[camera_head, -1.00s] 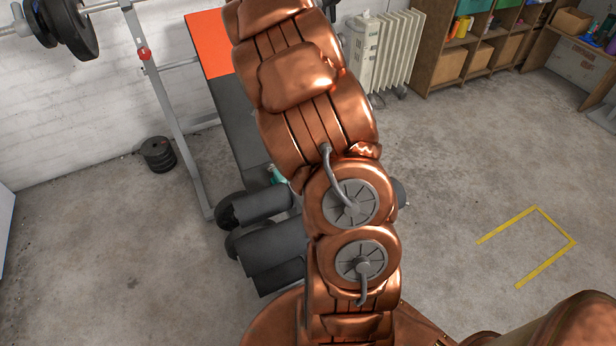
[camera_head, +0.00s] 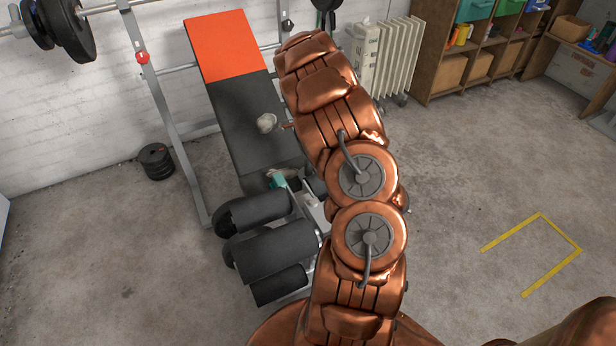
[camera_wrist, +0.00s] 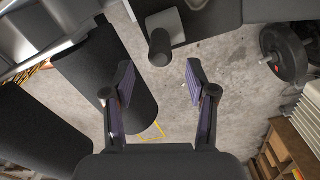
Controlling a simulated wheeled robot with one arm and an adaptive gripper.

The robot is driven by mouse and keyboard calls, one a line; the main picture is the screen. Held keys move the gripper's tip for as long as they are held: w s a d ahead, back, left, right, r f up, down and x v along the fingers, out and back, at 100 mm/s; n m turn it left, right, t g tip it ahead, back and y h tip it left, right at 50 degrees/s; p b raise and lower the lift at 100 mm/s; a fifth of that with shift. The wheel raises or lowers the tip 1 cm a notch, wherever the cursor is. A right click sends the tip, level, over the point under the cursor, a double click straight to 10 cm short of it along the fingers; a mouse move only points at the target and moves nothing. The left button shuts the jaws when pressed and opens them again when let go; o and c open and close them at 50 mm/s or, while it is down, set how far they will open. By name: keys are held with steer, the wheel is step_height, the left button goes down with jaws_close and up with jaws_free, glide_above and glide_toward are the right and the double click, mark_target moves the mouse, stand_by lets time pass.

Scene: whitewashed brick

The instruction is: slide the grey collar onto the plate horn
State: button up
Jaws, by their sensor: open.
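My gripper (camera_wrist: 160,82) is open and empty in the wrist view, its two purple-lined fingers wide apart. Just beyond the fingertips stands a short dark grey cylinder (camera_wrist: 160,48), with a paler grey rounded block (camera_wrist: 165,24) behind it. I cannot tell for certain whether either is the grey collar or the plate horn. In the head view my arm hides my gripper. A small pale grey object (camera_head: 266,122) shows on the bench's black pad, left of my arm; its identity is unclear.
The bench (camera_head: 224,45) has a red-orange end and black roller pads (camera_head: 275,253) at the front. The wrist view shows a weight plate (camera_wrist: 284,54). A barbell rack (camera_head: 165,95), heater (camera_head: 385,55) and shelves (camera_head: 470,50) stand around. Floor at right is clear.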

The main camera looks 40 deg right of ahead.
mark_target(307, 171)
steer(key=shift+w+a+f, duration=0.1)
steer(key=shift+a+f, duration=0.05)
steer(key=shift+f, duration=1.05)
steer(key=shift+w+a+f, duration=0.1)
steer(key=shift+f, duration=1.05)
jaws_close()
